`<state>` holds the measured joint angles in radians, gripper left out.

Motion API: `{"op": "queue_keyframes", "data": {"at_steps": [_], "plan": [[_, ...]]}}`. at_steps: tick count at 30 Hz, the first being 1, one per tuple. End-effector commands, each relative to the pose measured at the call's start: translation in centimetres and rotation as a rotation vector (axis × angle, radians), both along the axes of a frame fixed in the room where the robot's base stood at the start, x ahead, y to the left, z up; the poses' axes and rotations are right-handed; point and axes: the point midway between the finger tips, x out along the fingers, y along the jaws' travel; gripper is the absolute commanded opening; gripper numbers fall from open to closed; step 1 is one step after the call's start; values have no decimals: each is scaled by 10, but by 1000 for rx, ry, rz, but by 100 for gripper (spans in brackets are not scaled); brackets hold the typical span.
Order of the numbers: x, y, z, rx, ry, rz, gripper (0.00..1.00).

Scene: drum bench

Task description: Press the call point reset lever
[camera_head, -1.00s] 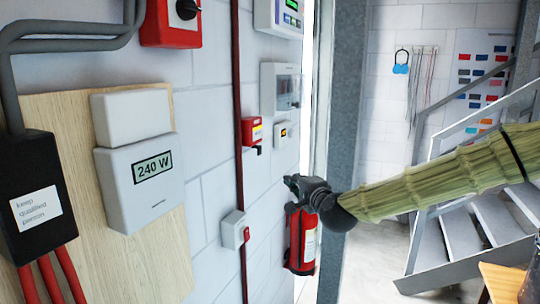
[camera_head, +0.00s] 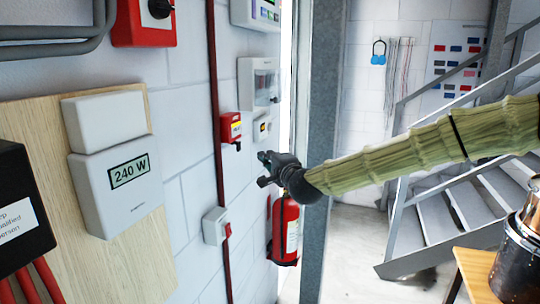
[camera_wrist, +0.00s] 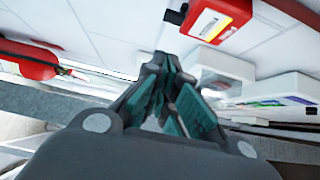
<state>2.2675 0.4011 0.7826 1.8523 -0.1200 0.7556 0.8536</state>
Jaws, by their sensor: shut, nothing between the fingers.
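The call point (camera_head: 230,128) is a small red box with a yellow and white label, on the white block wall left of the doorway. Its short black lever (camera_head: 238,146) sticks out at the lower right. My gripper (camera_head: 264,169) is shut and empty, in front of the wall, below and right of the call point in the picture, apart from it. In the wrist view the call point (camera_wrist: 216,18) is at the top, with the black lever (camera_wrist: 175,15) on its left side. My shut fingers (camera_wrist: 165,65) point toward the wall, not touching the lever.
A red fire extinguisher (camera_head: 286,232) hangs just below my gripper. A small white box (camera_head: 216,226) sits on the wall at lower left, beside the red pipe (camera_head: 218,100). A white unit (camera_head: 260,84) is above the call point. A metal post (camera_head: 325,90) stands right.

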Motion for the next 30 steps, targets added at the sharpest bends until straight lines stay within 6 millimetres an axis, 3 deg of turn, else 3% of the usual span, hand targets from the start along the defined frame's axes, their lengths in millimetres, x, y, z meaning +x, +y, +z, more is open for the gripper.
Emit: {"op": "queue_keyframes", "data": {"at_steps": [10, 19, 30], "plan": [[50, 28, 3, -2, 0, 1, 0], [58, 56, 2, -1, 0, 1, 0], [60, 63, 0, 0, 0, 0, 0]]}}
